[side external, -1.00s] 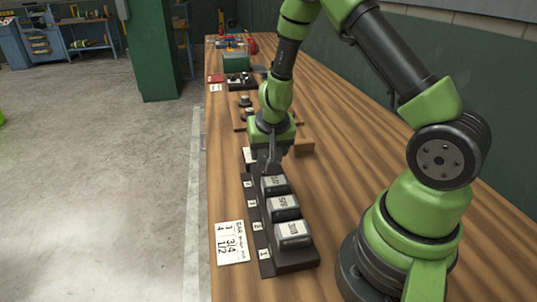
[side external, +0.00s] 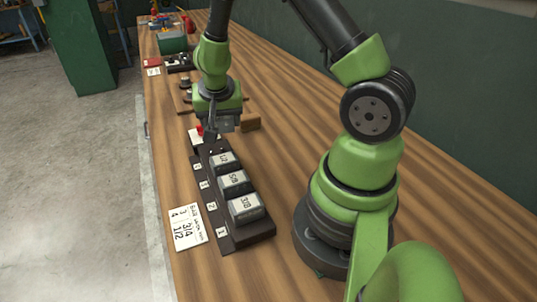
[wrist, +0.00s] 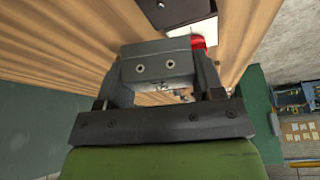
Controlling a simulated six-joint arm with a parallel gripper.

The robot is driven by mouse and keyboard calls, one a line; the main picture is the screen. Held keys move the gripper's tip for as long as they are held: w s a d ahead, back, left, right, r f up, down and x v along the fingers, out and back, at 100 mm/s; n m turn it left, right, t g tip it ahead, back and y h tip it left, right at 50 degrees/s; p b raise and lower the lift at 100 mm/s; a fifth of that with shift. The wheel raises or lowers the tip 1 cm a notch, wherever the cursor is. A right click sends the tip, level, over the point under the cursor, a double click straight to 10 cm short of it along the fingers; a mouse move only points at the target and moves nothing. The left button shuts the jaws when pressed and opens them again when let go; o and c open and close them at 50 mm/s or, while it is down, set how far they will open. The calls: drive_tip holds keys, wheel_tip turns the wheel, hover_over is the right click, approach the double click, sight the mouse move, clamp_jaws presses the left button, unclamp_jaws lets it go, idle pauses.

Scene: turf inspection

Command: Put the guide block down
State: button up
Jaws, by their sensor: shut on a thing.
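My gripper (side external: 216,130) is above the far end of a dark rack (side external: 232,243), pointing down. In the wrist view my gripper (wrist: 155,85) is shut on a grey block with two small holes, which I take as the guide block (wrist: 152,68). The block sits between the dark fingers, and its underside is hidden. In the side view the block is hard to tell from the fingers. Several grey numbered blocks stand in a row on the rack, the nearest one (side external: 246,208) at its front end.
A white card with handwritten figures (side external: 187,228) lies left of the rack. A red item (side external: 200,130) is close to my gripper's left side. Dark trays and a green box (side external: 173,42) are farther back. The tabletop to the right is clear.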

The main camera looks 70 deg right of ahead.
sight(292, 172)
drive_tip(key=s+d+f+m+g, duration=0.1)
drive_tip(key=s+m, duration=0.1)
drive_tip(key=m, duration=0.2)
drive_tip(key=s+d+f+m+g, duration=0.1)
drive_tip(key=s+m+g, duration=0.1)
drive_tip(key=s+m, duration=0.1)
drive_tip(key=s+d+f+m+g, duration=0.1)
drive_tip(key=s+m, duration=0.2)
drive_tip(key=m, duration=0.2)
drive_tip(key=shift+s+m+g, duration=0.15)
drive_tip(key=shift+m+g, duration=0.15)
drive_tip(key=shift+g, duration=0.1)
drive_tip(key=s+m+y, duration=0.1)
drive_tip(key=s+m, duration=0.1)
drive_tip(key=m, duration=0.1)
drive_tip(key=s+m+g+y, duration=0.1)
drive_tip(key=s+m, duration=0.1)
drive_tip(key=m, duration=0.2)
drive_tip(key=s+a+f+m+g+y, duration=0.1)
drive_tip(key=s+m, duration=0.1)
drive_tip(key=m, duration=0.1)
drive_tip(key=shift+s, duration=0.3)
drive_tip(key=shift+s+a+f+m+y, duration=0.15)
drive_tip(key=shift+s+m+y, duration=0.15)
drive_tip(key=shift+m, duration=0.5)
drive_tip(key=shift+f, duration=2.45)
drive_tip(key=shift+f, duration=0.1)
drive_tip(key=o, duration=0.9)
